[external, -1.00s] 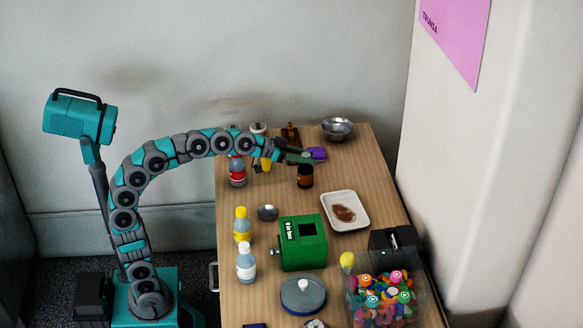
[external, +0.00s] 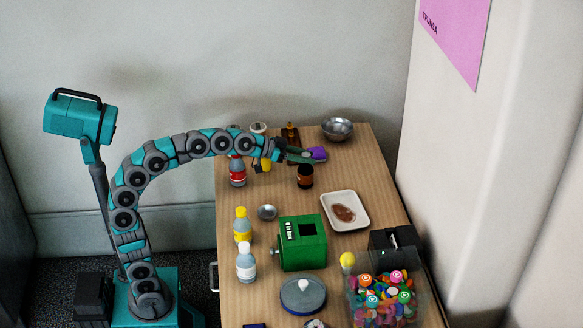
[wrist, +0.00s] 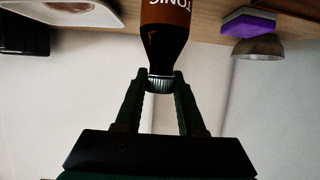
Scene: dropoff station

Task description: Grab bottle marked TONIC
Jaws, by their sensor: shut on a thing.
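The TONIC bottle (wrist: 166,35) is brown glass with a ribbed metallic cap and white lettering that reads TONIC. It appears upside down in the wrist view. In the external view it is the dark brown bottle (external: 305,178) on the far part of the table, its top hidden by my gripper (external: 303,158). In the wrist view my gripper (wrist: 161,84) is shut on the cap, one finger on each side. The bottle looks upright; I cannot tell whether its base touches the table.
A purple sponge (external: 318,153) lies just right of my gripper, with a metal bowl (external: 337,128) behind. A red-labelled bottle (external: 238,176) stands to the left. A white tray (external: 345,211), green box (external: 302,243) and other bottles stand nearer. Bare table (external: 275,190) shows left of the TONIC bottle.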

